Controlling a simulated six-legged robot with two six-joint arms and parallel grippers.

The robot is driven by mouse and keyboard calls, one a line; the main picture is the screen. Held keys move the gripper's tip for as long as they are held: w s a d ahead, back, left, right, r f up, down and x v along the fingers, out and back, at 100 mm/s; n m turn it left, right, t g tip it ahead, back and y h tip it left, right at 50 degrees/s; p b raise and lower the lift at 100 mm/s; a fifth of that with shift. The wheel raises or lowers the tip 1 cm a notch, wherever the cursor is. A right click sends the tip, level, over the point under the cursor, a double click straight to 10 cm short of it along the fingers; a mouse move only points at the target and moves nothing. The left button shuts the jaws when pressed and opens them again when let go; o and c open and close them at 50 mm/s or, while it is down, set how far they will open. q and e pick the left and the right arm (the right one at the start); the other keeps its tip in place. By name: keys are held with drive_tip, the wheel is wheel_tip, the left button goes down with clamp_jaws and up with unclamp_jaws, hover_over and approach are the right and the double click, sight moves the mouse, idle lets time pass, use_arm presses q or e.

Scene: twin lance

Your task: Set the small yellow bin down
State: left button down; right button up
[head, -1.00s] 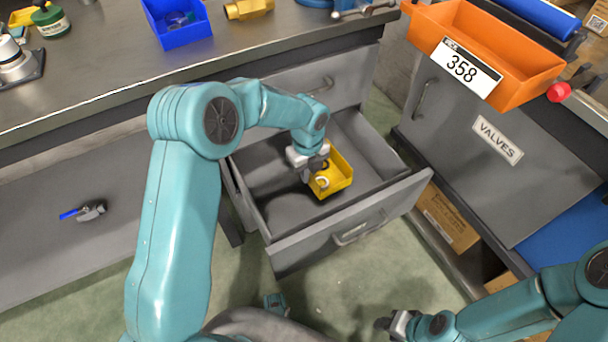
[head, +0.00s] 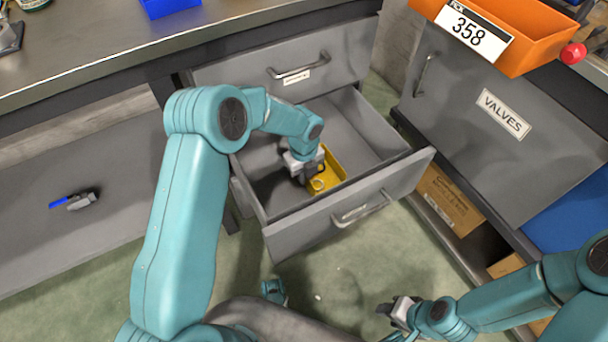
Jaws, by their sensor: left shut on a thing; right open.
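The small yellow bin (head: 335,169) is inside the open drawer (head: 280,207), near its front wall. A pale ring-shaped item (head: 318,184) shows in the bin. My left gripper (head: 306,177) is shut on the bin's left side and partly hides it. I cannot tell whether the bin touches the drawer floor. My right gripper (head: 393,309) is open and empty, low over the floor at the bottom right.
A closed drawer (head: 320,55) sits above the open one. A cabinet marked VALVES (head: 503,113) and an orange bin (head: 530,45) stand at right. A blue bin (head: 168,6) is on the bench. A blue-handled valve (head: 76,201) lies on the lower shelf at left.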

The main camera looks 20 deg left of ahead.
use_arm(q)
drive_tip(key=shift+f, duration=0.15)
drive_tip(key=c, duration=1.3)
unclamp_jaws()
drive_tip(key=shift+o, duration=0.2)
wheel_tip(320, 180, up, 12)
drive_tip(key=p, duration=0.4)
